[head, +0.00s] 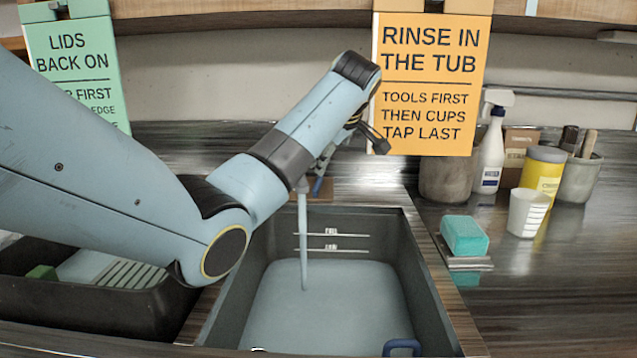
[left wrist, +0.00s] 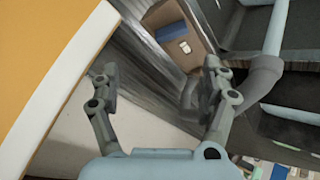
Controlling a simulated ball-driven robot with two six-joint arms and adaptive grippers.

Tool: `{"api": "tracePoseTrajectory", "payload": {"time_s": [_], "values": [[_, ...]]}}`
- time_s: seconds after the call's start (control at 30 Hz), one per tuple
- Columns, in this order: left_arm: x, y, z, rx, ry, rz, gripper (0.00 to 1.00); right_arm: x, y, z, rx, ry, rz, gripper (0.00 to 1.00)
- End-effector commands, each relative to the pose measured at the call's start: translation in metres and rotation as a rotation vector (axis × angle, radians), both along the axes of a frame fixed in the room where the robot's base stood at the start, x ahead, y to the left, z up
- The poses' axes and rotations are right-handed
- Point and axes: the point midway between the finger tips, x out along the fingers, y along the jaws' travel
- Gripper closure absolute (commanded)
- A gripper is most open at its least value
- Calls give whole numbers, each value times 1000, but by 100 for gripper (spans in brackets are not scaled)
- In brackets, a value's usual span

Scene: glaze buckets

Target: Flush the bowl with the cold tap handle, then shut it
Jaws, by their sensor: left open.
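My left arm reaches over the grey sink basin (head: 411,285) in the head view. Its gripper (head: 368,134) is near the tap, partly hidden behind the wrist and in front of the orange sign. In the left wrist view the gripper (left wrist: 158,70) is open, with nothing between its fingers. A blue tap handle (left wrist: 172,34) with a small white tag lies beyond the fingertips, apart from them, on a brown plate. A bit of blue handle (head: 318,186) shows below my wrist. A water stream (head: 303,240) falls into the basin, where water (head: 320,305) stands. My right gripper is not in view.
A grey curved spout (left wrist: 262,82) is close beside the right finger. The orange sign (head: 430,75) hangs near the gripper. A teal sponge (head: 464,235), measuring cup (head: 527,213), spray bottle (head: 491,155) and yellow container (head: 544,170) stand right of the basin. A black tray (head: 150,315) is left.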

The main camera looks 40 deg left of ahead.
Motion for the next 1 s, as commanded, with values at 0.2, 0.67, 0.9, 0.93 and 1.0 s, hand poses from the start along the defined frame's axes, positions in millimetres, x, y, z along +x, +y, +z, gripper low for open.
{"api": "tracePoseTrajectory", "payload": {"time_s": [0.2, 0.67, 0.9, 0.93, 1.0], "values": [[-17, -25, -31, -158, -258, 334, 21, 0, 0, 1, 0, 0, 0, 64], [-23, -16, -85, -169, -199, 337, 21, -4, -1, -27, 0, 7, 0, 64], [7, 31, -89, -170, -197, 338, 21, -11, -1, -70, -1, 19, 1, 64], [11, 36, -88, -170, -197, 337, 21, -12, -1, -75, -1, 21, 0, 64], [19, 47, -89, -171, -195, 337, 21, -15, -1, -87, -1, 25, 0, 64]]}}
